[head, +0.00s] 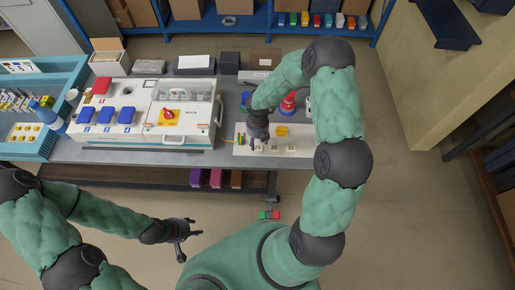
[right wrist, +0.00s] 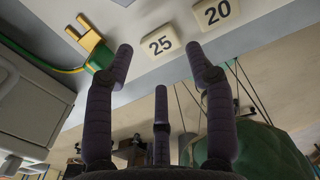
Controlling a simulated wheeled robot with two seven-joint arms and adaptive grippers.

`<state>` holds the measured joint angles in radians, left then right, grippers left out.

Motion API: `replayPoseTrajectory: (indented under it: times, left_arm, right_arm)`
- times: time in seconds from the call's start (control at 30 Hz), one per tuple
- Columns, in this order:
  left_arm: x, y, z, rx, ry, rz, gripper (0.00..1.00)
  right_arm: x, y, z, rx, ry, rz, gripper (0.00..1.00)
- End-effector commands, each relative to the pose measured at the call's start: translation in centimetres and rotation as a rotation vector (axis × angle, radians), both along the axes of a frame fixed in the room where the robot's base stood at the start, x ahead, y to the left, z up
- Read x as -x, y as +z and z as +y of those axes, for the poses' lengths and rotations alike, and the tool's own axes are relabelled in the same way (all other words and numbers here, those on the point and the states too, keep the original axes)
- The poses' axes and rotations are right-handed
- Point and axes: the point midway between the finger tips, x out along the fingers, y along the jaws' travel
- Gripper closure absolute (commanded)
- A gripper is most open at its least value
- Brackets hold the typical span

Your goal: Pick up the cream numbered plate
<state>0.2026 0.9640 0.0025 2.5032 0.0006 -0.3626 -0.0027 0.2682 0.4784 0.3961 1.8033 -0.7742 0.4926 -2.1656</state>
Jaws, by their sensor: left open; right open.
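Several cream numbered plates lie on the white panel (head: 243,152) at the right of the bench, small in the head view. In the right wrist view a cream plate marked 25 (right wrist: 157,46) lies just beyond the fingertips, and one marked 20 (right wrist: 215,14) is to its right. My right gripper (head: 257,147) is over the panel's left part; its spread, empty fingers also show in the right wrist view (right wrist: 159,62). I cannot tell whether any finger touches the plate 25. My left gripper (head: 190,232) is open and empty, below and in front of the bench.
A yellow plug with a green cable (right wrist: 92,45) is beside the right fingers. Red and blue round things stand behind the gripper. Floor at right is clear.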

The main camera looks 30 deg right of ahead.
Motion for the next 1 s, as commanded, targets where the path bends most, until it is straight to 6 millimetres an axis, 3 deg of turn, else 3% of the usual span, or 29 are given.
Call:
replayPoseTrajectory:
  times: [0.3,0.53,0.57,0.7,1.0]
  left_arm:
    - [0.0,-1.1,0.0,0.0,0.0,0.0,0.56]
    - [0.0,-1.0,0.0,0.0,0.0,0.0,0.56]
    - [0.0,-1.0,0.0,0.0,0.0,0.0,0.56]
    - [0.0,-1.0,0.0,0.0,0.0,0.0,0.56]
    - [0.0,-1.0,0.0,0.0,0.0,0.0,0.56]
  right_arm:
    - [-0.2,-4.3,-0.2,0.0,0.0,0.002,0.45]
    - [-0.3,-4.4,-0.2,0.0,0.0,0.0,0.45]
    - [-0.3,-4.4,-0.2,0.0,0.0,0.0,0.48]
    - [-0.2,-4.4,-0.2,-0.001,0.0,0.001,0.87]
    - [-0.3,-4.4,-0.2,-0.001,0.0,0.001,0.87]
